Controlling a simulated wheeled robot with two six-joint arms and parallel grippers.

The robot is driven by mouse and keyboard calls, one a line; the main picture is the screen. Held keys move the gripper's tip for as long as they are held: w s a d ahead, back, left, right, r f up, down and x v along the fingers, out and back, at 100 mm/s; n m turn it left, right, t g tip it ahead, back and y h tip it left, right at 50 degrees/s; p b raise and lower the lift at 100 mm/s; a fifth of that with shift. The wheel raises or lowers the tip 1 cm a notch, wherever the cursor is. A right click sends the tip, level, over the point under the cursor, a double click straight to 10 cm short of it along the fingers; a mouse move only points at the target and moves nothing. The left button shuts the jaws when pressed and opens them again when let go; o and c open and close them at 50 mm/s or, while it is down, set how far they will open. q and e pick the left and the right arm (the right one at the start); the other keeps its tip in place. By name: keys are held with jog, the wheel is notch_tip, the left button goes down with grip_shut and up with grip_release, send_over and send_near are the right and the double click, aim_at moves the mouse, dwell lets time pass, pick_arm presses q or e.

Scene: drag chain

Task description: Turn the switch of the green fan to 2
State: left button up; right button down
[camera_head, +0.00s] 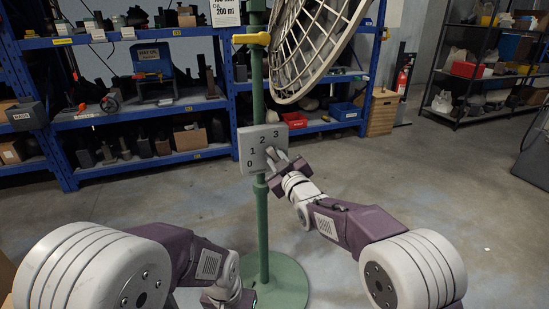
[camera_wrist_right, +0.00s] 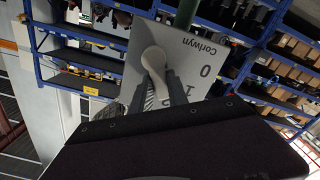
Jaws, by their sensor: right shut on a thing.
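The green fan has a green pole (camera_head: 263,215) on a round green base (camera_head: 285,283), with a pale wire cage (camera_head: 312,45) on top. A grey switch panel (camera_head: 249,143) marked 0, 1, 2 and 3 is fixed to the pole; it also fills the middle of the right wrist view (camera_wrist_right: 200,50). My right gripper (camera_head: 276,160) is at the panel's lower right, shut on the pale switch knob (camera_wrist_right: 153,60), with a finger on either side of it. The number the knob points to is hard to tell.
A yellow handle (camera_head: 251,39) sticks out from the pole above the panel. Blue shelves (camera_head: 150,112) with boxes and tools stand behind the fan. A dark rack (camera_head: 490,70) stands at the back right. The grey floor around the fan is clear.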

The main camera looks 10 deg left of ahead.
jog(key=shift+f, duration=0.15)
jog(key=c, duration=1.3)
grip_release()
jog(key=p+v, duration=0.1)
jog(key=v, duration=0.8)
jog(key=shift+p, duration=0.4)
